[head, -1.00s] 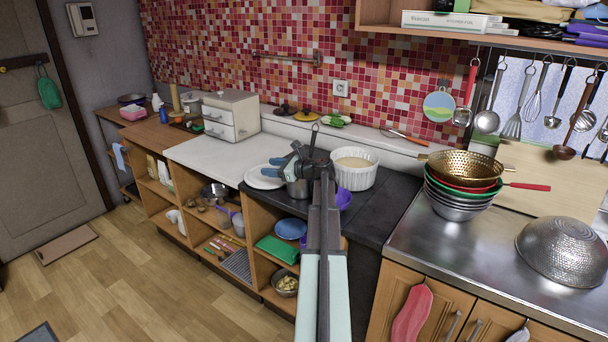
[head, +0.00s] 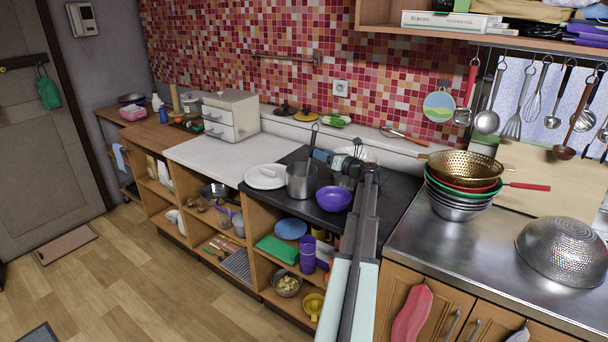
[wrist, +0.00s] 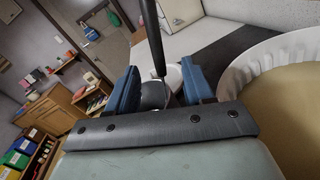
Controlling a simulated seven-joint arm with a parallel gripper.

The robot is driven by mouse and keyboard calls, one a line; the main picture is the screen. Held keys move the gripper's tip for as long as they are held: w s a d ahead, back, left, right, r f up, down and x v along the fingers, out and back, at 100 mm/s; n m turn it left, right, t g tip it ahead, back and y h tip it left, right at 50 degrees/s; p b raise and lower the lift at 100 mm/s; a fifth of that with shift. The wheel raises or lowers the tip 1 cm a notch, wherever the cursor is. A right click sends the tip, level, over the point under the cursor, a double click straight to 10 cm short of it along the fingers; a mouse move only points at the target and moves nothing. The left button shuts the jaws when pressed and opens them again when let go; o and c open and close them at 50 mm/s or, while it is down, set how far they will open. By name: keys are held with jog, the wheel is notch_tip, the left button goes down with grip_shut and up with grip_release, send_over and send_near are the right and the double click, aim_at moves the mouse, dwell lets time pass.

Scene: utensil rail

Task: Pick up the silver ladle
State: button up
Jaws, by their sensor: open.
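Several ladle-like utensils hang from the rail at the right in the head view. They include a silver one with a round bowl (head: 487,121), a smaller silver ladle (head: 552,121) and a red-handled one (head: 463,116). I cannot tell which is the task's silver ladle. A dark upright handle (head: 314,138) rises from a steel pot (head: 300,182) on the dark counter; whether it belongs to a ladle is unclear. My gripper (head: 330,158) is open, just right of that handle and far left of the rail. In the wrist view the dark handle (wrist: 155,40) shows between the blue fingers.
A white ribbed dish (wrist: 250,72) stands beside my gripper, partly hidden in the head view. Stacked colanders (head: 458,190) and an upturned colander (head: 565,248) occupy the steel counter.

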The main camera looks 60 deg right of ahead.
jog(key=w+d, duration=0.1)
jog(key=w, duration=0.7)
jog(key=shift+d, duration=0.2)
jog(key=shift+w, duration=0.1)
grip_shut()
